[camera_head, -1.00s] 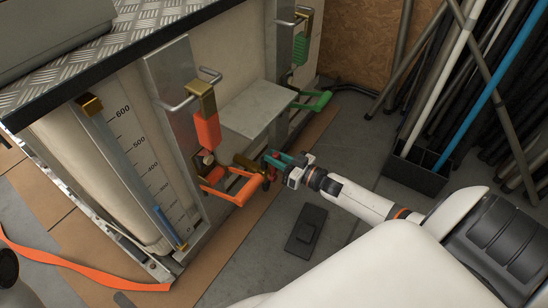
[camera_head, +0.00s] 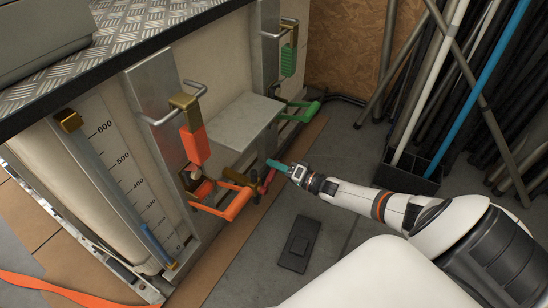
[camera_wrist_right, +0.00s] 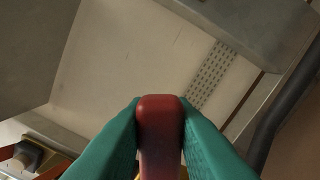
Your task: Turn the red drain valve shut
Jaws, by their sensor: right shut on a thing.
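The red drain valve handle (camera_head: 267,180) shows in the head view as a short red lever low by the tank, right of the orange handle. In the right wrist view, the rounded end of the red handle (camera_wrist_right: 160,125) sits between the two teal fingers, which touch its sides. My right gripper (camera_head: 276,165) is shut on it, with the arm reaching in from the right. Its fingers partly cover the handle's end in the head view. The brass valve body (camera_head: 239,179) is to the left. My left gripper is not in view.
An orange handle (camera_head: 222,214) and an upright orange grip (camera_head: 195,146) are left of the valve. A green handle (camera_head: 300,112) is behind it, near a grey shelf plate (camera_head: 237,121). A dark pedal-like block (camera_head: 299,246) lies on the floor. Pipes stand in a black bin (camera_head: 407,174).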

